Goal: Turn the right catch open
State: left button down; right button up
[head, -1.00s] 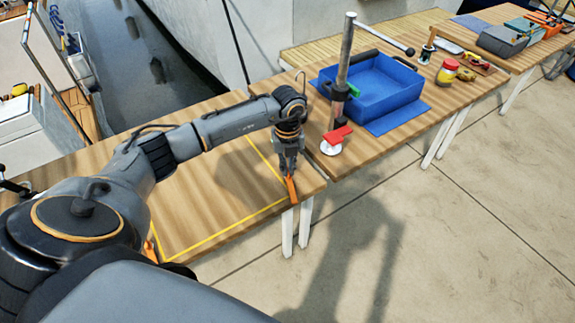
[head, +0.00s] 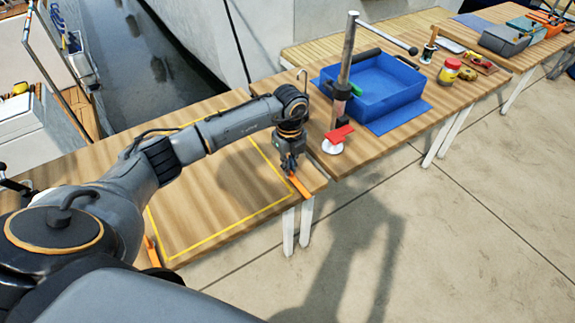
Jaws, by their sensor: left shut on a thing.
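The right catch (head: 301,188) is an orange bar at the right front corner of the near wooden table, beside the yellow outline. It lies slanted, with its outer end toward the table edge. My left gripper (head: 290,170) points down and is shut on the catch at its inner end; the fingers partly hide that end. A second orange catch (head: 152,252) shows at the front left of the outline, partly hidden by my left arm. My right gripper is not in view.
The yellow outline (head: 230,221) encloses bare wood. On the adjoining table stand a blue tray (head: 385,100), an upright post (head: 343,75) with a red-topped white base, and a yellow jar (head: 448,73). Water lies behind the tables.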

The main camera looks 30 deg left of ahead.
pick_arm(q)
jog(key=shift+w+r, duration=0.1)
jog(key=c, duration=1.5)
grip_release()
notch_tip(320, 180, up, 12)
